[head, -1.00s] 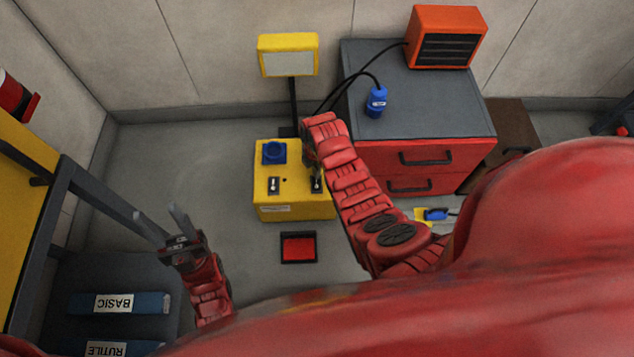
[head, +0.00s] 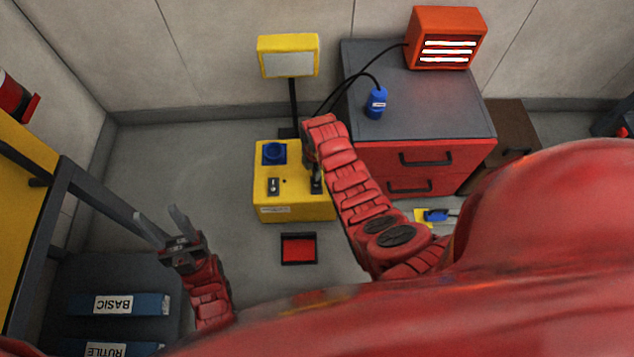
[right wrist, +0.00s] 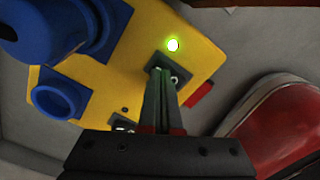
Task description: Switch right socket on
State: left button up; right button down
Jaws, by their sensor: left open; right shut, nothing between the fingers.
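The yellow socket box (head: 295,208) stands on the floor. Its left blue socket (head: 274,152) is empty; the right one is hidden by my right arm in the head view. In the right wrist view a blue plug (right wrist: 25,25) sits in one socket and the other socket (right wrist: 57,100) is empty. A green lamp (right wrist: 173,45) glows on the box. My right gripper (right wrist: 160,75) is shut and empty, its fingertips at the right switch (right wrist: 174,80), partly covering it. The left switch (head: 274,186) is in view. My left gripper (head: 158,213) is open and empty.
An orange heater (head: 447,38) with glowing bars stands on the grey-topped red cabinet (head: 420,110). A blue plug (head: 377,102) on a black cable stands there too. A yellow lamp (head: 288,57) is behind the box. A red tray (head: 299,248) lies in front.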

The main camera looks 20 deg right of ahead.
notch_tip(320, 180, up, 6)
jog(key=p, duration=0.3)
jog(key=shift+r+p, duration=0.15)
jog(key=shift+p, duration=0.2)
jog(key=shift+s, duration=0.1)
